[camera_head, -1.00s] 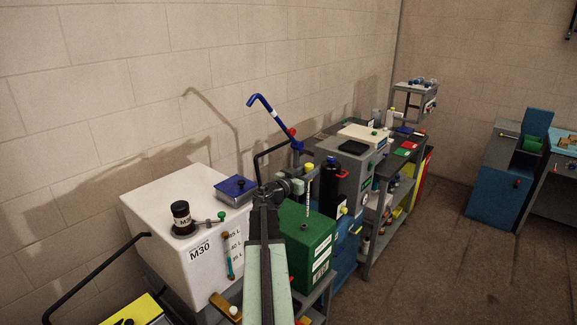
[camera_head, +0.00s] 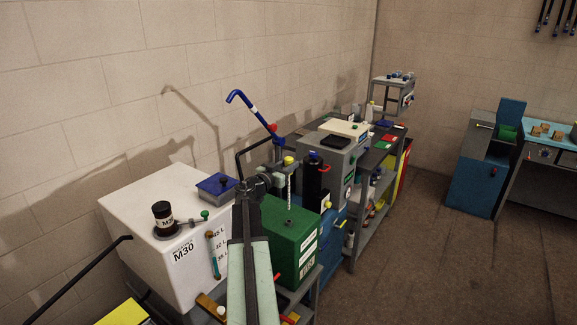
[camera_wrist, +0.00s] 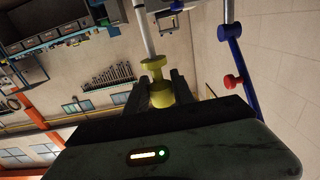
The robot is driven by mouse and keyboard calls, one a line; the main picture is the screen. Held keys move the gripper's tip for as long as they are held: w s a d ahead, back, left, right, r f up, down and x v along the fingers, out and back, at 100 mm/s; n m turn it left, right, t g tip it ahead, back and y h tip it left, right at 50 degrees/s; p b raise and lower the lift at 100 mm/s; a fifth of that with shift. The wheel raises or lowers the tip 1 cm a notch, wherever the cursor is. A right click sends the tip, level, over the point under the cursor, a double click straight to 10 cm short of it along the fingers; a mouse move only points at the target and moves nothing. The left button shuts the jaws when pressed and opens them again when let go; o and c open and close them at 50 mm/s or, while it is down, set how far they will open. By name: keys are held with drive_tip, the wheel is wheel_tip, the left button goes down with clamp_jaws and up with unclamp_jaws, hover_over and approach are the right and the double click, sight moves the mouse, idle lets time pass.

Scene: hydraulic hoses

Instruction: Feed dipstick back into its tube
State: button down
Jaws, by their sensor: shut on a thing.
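The dipstick has a yellow grip (camera_head: 288,160) and a thin pale rod (camera_head: 289,190) that hangs down nearly upright. My gripper (camera_head: 279,171) is shut on the yellow grip. In the wrist view my gripper (camera_wrist: 160,88) has the yellow grip (camera_wrist: 160,96) between its fingers, with the pale rod (camera_wrist: 145,32) running away from it. The green box (camera_head: 296,246) stands below, with a small dark fitting (camera_head: 289,222) on its top, which looks like the tube mouth. The rod's lower end appears just above this fitting; I cannot tell whether they touch.
A white M30 tank (camera_head: 140,220) with a black cap (camera_head: 162,212) stands at left. A blue hooked pipe (camera_head: 250,105) rises behind my gripper. A black cylinder (camera_head: 312,182) stands close on the right, before a grey machine (camera_head: 343,160). The floor at right is clear.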

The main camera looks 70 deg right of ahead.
drive_tip(key=shift+f+b, duration=2.3)
drive_tip(key=shift+f, duration=0.45)
